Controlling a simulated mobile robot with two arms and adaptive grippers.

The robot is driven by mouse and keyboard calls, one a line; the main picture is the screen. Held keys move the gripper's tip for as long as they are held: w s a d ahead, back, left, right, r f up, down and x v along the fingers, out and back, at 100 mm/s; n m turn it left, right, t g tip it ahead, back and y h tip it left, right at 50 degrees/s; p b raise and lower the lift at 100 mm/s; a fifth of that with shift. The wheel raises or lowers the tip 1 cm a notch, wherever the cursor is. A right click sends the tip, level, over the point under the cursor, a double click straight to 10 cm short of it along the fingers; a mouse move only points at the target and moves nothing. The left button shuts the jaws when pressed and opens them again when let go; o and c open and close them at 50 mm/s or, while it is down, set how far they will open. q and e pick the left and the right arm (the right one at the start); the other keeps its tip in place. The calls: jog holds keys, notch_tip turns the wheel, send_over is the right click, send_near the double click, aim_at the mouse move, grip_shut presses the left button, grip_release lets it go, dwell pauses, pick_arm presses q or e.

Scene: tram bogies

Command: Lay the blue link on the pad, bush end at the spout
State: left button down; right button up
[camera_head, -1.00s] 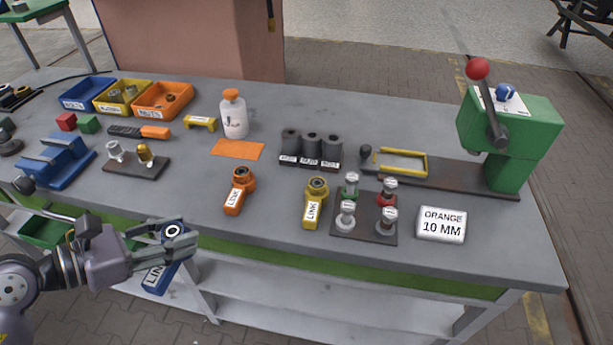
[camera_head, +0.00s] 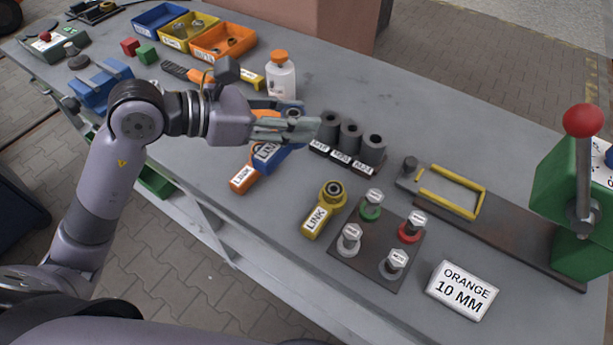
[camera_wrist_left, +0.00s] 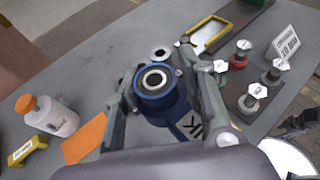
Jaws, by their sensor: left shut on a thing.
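My left gripper (camera_head: 300,128) is shut on the blue link (camera_head: 266,155), holding it above the bench. In the left wrist view the link's round bush end (camera_wrist_left: 155,84) sits between the fingers, and its labelled bar hangs away beneath. The orange pad (camera_wrist_left: 85,138) lies flat on the bench beside the gripper; in the head view the arm and gripper mostly hide it. The white bottle with an orange cap (camera_head: 281,77) stands behind the pad; its spout is not clear. The blue link is apart from the pad.
An orange link (camera_head: 242,180) lies partly behind the blue one; a yellow link (camera_head: 322,210) lies to its right. Dark cylinders (camera_head: 349,138) stand close by the gripper.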

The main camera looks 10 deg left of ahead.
pick_arm(q)
notch_tip(320, 180, down, 16)
jog(key=shift+r, duration=0.25)
jog(key=shift+w, duration=0.1)
jog(key=shift+f, duration=0.2)
jog(key=c, duration=1)
grip_release()
